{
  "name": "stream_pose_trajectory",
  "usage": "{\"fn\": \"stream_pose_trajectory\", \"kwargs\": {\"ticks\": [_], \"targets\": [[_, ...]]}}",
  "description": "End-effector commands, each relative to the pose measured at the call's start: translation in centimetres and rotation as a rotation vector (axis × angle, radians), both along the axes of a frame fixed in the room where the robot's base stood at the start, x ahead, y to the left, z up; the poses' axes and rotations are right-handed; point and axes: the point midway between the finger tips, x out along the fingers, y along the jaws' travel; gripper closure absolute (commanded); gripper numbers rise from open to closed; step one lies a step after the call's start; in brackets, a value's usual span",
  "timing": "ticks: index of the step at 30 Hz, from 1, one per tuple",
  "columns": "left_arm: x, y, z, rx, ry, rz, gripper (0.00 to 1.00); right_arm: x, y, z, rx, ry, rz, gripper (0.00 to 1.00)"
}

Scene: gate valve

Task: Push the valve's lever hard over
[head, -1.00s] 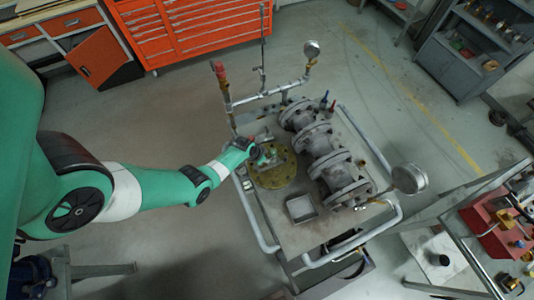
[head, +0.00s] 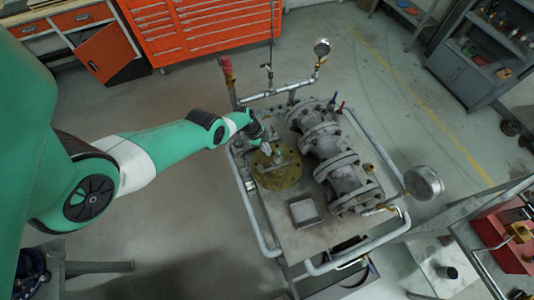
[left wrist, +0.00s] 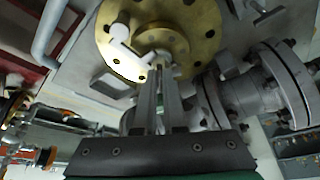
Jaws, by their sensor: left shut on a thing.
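The valve's round brass flange (head: 279,177) lies on the left part of the cart top and fills the top of the left wrist view (left wrist: 205,18). A pale lever (left wrist: 122,42) with a rounded end stands over the flange in the left wrist view. My left gripper (head: 267,149) reaches in from the left to the flange's far side. In the left wrist view its two fingers (left wrist: 160,74) are close together, shut on the lever beside the flange's middle. The fingers partly hide the contact. My right gripper is not in view.
A row of grey flanged pipe (head: 328,145) runs along the cart right of the flange. A small square tray (head: 304,212) sits in front. Tubular rails (head: 257,222) edge the cart, and a round gauge (head: 424,184) stands at its right.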

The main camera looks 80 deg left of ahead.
Motion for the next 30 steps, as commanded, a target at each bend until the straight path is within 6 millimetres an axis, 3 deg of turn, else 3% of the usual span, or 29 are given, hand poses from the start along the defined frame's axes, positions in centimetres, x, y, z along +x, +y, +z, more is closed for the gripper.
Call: {"fn": "stream_pose_trajectory", "kwargs": {"ticks": [1, 7, 23, 27, 29, 30], "targets": [[0.1, 0.2, -0.5, 0.001, 0.001, -0.022, 1.00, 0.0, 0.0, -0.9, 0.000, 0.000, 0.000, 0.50], [0.2, 0.4, -0.4, 0.001, 0.000, -0.097, 1.00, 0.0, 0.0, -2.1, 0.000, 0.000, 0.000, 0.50], [0.2, 0.4, -0.1, 0.001, 0.001, -0.129, 1.00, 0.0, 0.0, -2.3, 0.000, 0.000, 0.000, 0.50], [0.2, 0.4, -0.1, 0.001, 0.001, -0.129, 0.72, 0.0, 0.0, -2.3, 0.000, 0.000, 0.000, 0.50], [0.2, 0.4, -0.1, 0.001, 0.001, -0.129, 0.61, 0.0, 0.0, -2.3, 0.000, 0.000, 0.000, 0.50], [0.3, 0.4, -0.1, 0.000, 0.000, -0.129, 0.61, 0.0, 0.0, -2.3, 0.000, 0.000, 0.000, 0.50]]}}
